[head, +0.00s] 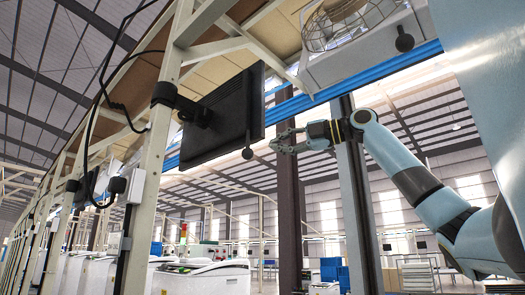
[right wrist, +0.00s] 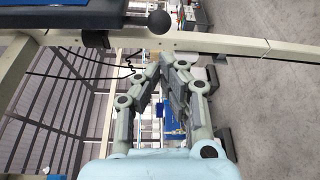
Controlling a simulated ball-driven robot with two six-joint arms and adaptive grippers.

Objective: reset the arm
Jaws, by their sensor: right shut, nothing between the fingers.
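My right arm comes in from the right in the head view, light blue with dark joint bands. My right gripper (head: 278,142) is raised in the air and points left, just right of the black monitor's lower corner. It also shows in the right wrist view (right wrist: 168,62), with its fingers together at the tips and nothing held. My left gripper is not in either view.
A black monitor (head: 222,118) hangs on a cream frame post (head: 160,110). A fan unit (head: 345,45) hangs overhead beside a blue rail. A dark column (head: 289,210) stands behind the gripper. White machines (head: 200,277) stand low at left. Black cables hang at the post.

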